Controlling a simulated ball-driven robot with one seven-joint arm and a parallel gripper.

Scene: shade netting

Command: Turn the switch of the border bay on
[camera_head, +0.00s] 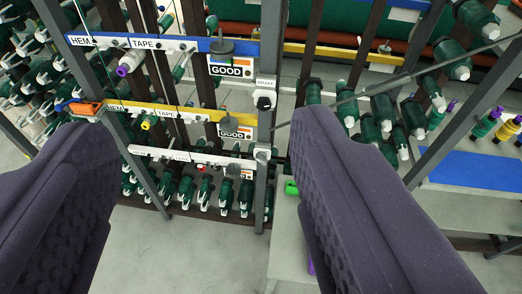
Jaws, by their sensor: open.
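My gripper (205,130) is open and empty; its two dark purple fingers frame the lower left and right of the picture. Beyond and between the fingertips is a rack post with a white switch-like box with a dark knob (265,101) under a small label, which looks like "BRAKE". A second pale fitting (262,155) sits lower on the same post. Three bars cross the rack: a blue bar (190,43), a yellow bar (185,112) and a white bar (180,156). The upper two read "HEM" and "TAPE"; the lowest lettering is too small to read. No "border" label is readable.
An orange-handled tool (84,107) is at left. Green spools (384,112) crowd the right side. A thin grey rod (440,78) crosses at right. The floor (175,250) below is clear.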

